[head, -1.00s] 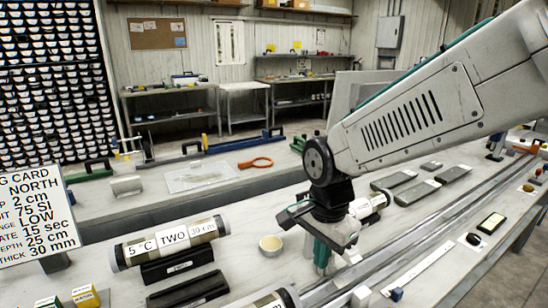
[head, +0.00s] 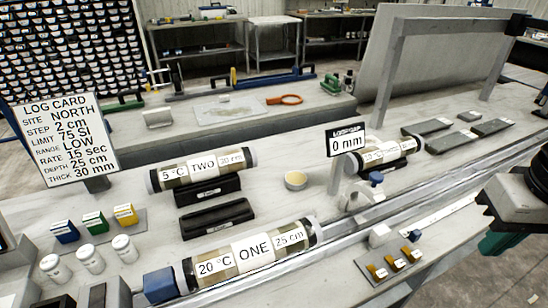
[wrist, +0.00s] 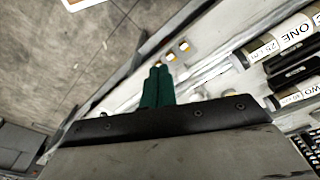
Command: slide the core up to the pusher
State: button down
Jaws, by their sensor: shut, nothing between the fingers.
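The core labelled ONE (head: 250,252), 20 °C and 25 cm, lies lengthwise on the long metal track (head: 430,183) at the front of the bench. A blue block (head: 160,284), which looks like the pusher, sits on the track at the core's left end. The two are close; I cannot tell whether they touch. My gripper (head: 497,243) is at the right edge of the head view, well away from the core and partly cut off. In the wrist view its teal fingers (wrist: 157,86) are together and empty, and core ONE (wrist: 285,40) shows at upper right.
Core TWO (head: 203,169) rests behind on a black cradle. A third core (head: 385,155) lies by the "LOOP GAP 0 mm" sign (head: 348,140). The log card (head: 66,138) stands left. White jars (head: 90,260) and yellow-tipped pieces (head: 396,264) are near the front edge.

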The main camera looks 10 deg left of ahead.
aim_at(193, 274)
jog(key=z, duration=1.45)
jog(key=k, duration=0.9)
jog(key=u, duration=1.85)
